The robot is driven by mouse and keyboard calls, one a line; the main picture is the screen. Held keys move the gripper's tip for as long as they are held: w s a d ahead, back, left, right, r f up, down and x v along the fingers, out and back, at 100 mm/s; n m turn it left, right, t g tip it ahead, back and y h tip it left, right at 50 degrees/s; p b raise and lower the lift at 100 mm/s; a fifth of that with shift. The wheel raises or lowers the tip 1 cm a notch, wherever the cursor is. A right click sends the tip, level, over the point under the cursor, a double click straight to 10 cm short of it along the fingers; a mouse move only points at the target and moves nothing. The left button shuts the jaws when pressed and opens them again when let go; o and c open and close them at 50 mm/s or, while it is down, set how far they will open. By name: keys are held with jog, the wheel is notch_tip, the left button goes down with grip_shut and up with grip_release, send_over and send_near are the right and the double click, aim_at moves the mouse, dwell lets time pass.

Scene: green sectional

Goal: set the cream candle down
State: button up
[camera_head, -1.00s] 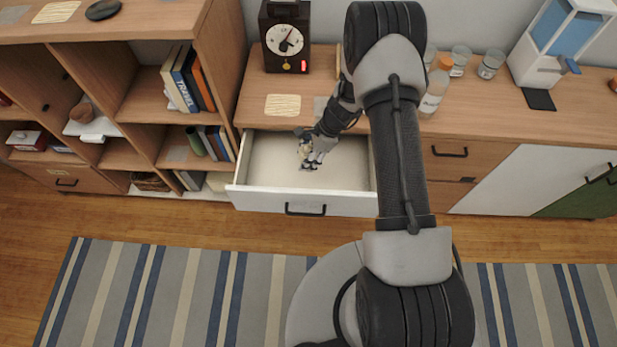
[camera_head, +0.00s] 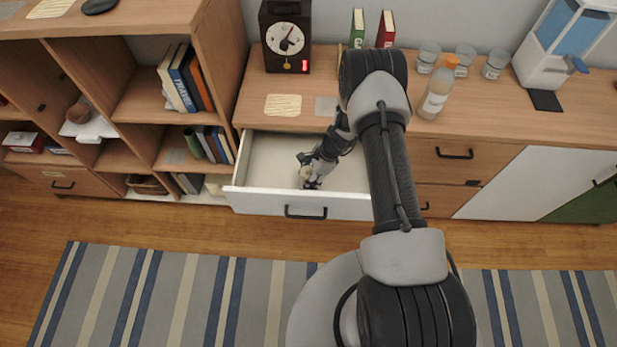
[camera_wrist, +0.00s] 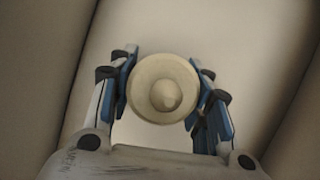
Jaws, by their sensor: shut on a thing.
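The cream candle (camera_wrist: 162,88) is round and pale, seen end-on in the wrist view between the blue-padded fingers of my gripper (camera_wrist: 163,100). The fingers are shut on it from both sides. In the head view, my gripper (camera_head: 311,178) is inside the open white drawer (camera_head: 262,165) of the wooden cabinet, and a small pale part of the candle (camera_head: 305,172) shows at the fingers. The drawer floor around it is bare. I cannot tell whether the candle touches the drawer floor.
On the cabinet top above stand a dark clock (camera_head: 286,38), a bottle with an orange cap (camera_head: 436,90), several glasses (camera_head: 465,60) and a water dispenser (camera_head: 560,45). A shelf unit (camera_head: 130,90) stands at left.

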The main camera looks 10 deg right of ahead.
jog(key=shift+f, duration=0.2)
jog(key=o, duration=1.4)
jog(key=shift+c, duration=0.2)
jog(key=shift+r, duration=0.15)
